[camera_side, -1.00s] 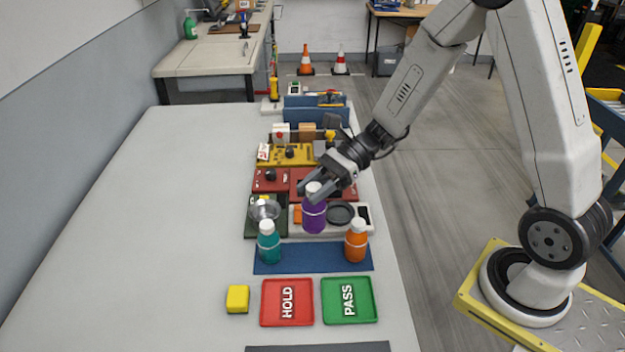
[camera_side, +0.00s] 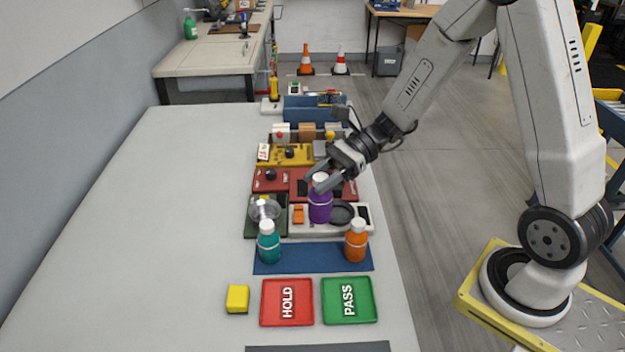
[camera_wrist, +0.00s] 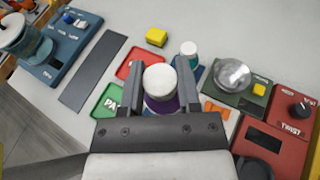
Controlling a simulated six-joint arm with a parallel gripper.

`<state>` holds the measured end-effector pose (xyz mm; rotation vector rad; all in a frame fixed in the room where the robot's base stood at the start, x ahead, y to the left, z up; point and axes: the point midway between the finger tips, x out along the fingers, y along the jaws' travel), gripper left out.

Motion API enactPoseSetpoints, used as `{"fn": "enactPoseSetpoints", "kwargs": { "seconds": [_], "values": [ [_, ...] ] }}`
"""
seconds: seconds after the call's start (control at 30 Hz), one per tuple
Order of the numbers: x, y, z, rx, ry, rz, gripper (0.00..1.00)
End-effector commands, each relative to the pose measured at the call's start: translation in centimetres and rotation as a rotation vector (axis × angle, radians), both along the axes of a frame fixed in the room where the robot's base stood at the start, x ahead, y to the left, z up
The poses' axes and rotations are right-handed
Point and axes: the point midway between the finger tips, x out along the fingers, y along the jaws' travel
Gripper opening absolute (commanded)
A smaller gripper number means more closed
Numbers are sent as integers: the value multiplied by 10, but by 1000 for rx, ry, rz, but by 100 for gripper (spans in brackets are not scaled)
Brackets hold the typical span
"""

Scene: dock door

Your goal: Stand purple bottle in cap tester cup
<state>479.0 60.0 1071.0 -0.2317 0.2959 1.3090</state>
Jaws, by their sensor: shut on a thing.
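The purple bottle (camera_side: 320,208) with a white cap is upright in my gripper (camera_side: 321,182), which is shut on it near the cap. In the wrist view the cap (camera_wrist: 160,80) shows between the two fingers, with a little purple below it. A white unit with an orange switch and a dark round cup, apparently the cap tester cup (camera_side: 344,215), lies under and beside the bottle. The bottle overlaps the cup's left edge in the side view. I cannot tell how high its base is above the unit. My gripper hides the cup in the wrist view.
A teal bottle (camera_side: 268,245) and an orange bottle (camera_side: 356,243) stand on a blue mat (camera_side: 312,260) in front. A green unit with a metal bowl (camera_side: 264,210) is left. Red units (camera_side: 270,180) lie behind. HOLD (camera_side: 287,318) and PASS (camera_side: 347,316) trays lie nearer. The table's left is clear.

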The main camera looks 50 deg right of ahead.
Motion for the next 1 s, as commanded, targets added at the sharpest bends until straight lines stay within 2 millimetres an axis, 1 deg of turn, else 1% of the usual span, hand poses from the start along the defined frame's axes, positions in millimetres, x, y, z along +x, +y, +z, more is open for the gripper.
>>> {"fn": "enactPoseSetpoints", "kwargs": {
  "seconds": [0.27,0.4,0.6,0.7,0.8,1.0],
  "values": [
    [-2,-54,21,1,-3,-141,0],
    [-8,-84,32,1,-3,-225,0],
    [-19,-120,45,0,0,-326,0],
    [-24,-131,49,0,-1,-359,0],
    [-27,-138,52,0,0,-380,0],
    [-29,-142,54,1,1,-394,0]
  ]
}}
